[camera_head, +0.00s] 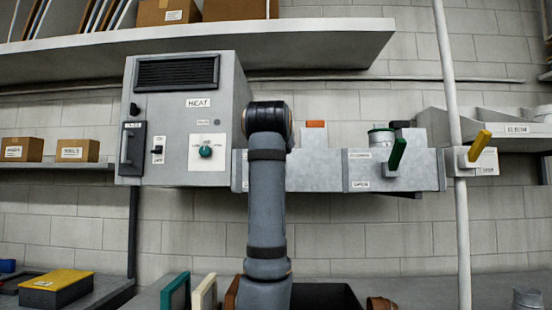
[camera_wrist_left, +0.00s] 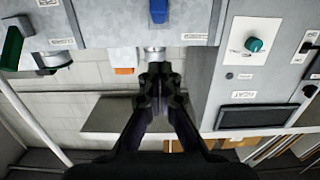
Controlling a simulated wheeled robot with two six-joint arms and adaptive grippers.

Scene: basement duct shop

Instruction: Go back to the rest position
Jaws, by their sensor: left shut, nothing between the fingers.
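My left gripper (camera_wrist_left: 155,80) shows in the left wrist view with its fingers together and nothing between them. I cannot tell whether the fingertips touch the cylinder. In the head view an arm link of mine rises in the middle, and the gripper is hidden behind it. The grey HEAT box (camera_head: 222,125) with a teal knob (camera_head: 206,151) is left of the arm. My right gripper is in neither view.
A duct (camera_head: 393,168) with a green lever (camera_head: 397,154) lies right of the arm. A yellow lever (camera_head: 479,146) sits by a vertical pipe (camera_head: 462,230). A shelf (camera_head: 330,42) overhangs above. A bench with a yellow-topped box (camera_head: 60,280) is lower left.

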